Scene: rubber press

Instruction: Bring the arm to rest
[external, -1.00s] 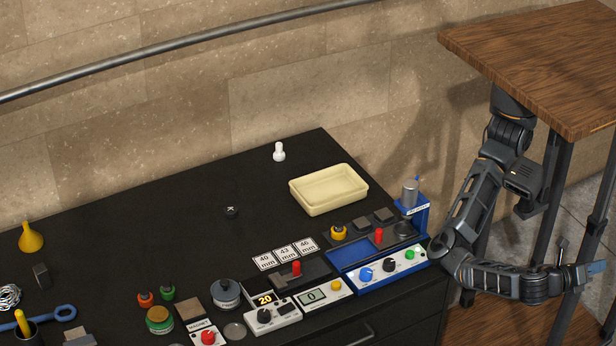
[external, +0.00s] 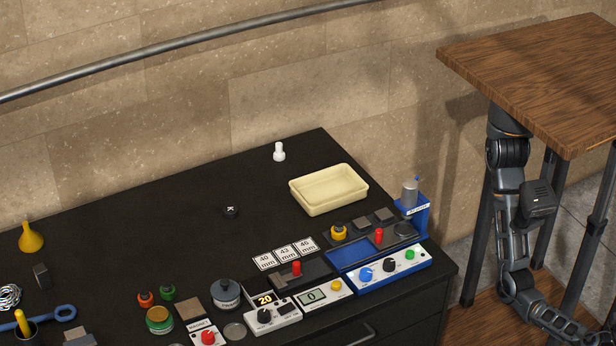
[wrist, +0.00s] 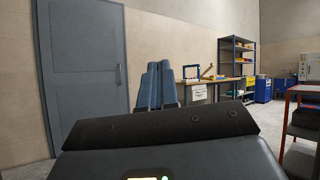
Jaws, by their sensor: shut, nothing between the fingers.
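My arm hangs under the wooden top at the right of the external view. It bends down and toward the lower right corner, clear of the black bench (external: 130,225). My gripper is outside the external view. In the wrist view my gripper (wrist: 158,68) shows its two blue-grey fingers side by side, shut with nothing between them. The fingers point into the open room, with a grey door (wrist: 85,70) to their left and a far workbench (wrist: 225,82) behind them.
The bench holds a cream tray (external: 330,205), a blue control box (external: 385,285), a white bottle-shaped piece (external: 279,152) and a yellow funnel (external: 31,238). A blue shelf rack (wrist: 236,60) and a red-framed table (wrist: 300,92) stand farther off in the wrist view.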

